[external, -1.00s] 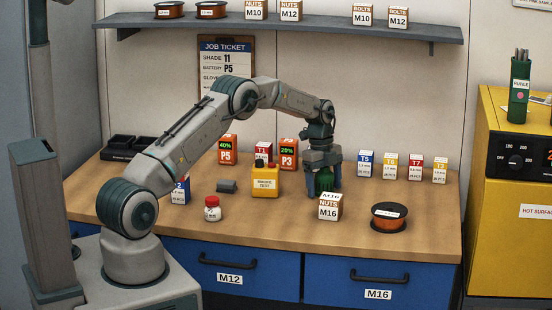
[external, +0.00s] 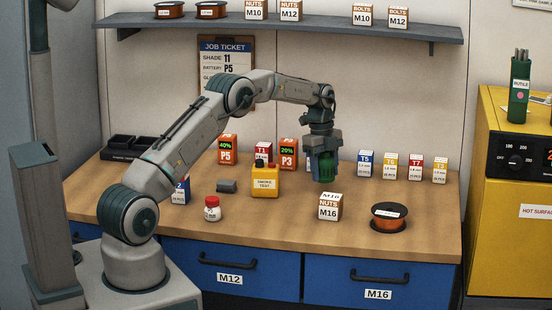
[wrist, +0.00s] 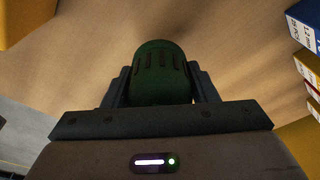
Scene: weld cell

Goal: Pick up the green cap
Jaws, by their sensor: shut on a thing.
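The green cap (external: 327,168) is a dark green, ribbed, rounded piece. My gripper (external: 323,164) is shut on it and holds it upright above the bench, behind the M16 nuts box. In the wrist view the green cap (wrist: 162,70) sits between the two dark fingers of my gripper (wrist: 160,84), with slots showing along its rounded end. The fingers hide part of its sides.
The M16 nuts box (external: 330,206) stands just in front of the cap, and a wire spool (external: 389,217) lies to the right. A yellow smoke test bottle (external: 265,181) and P3 battery (external: 288,153) stand left. Several tip boxes (external: 390,165) stand at the right rear.

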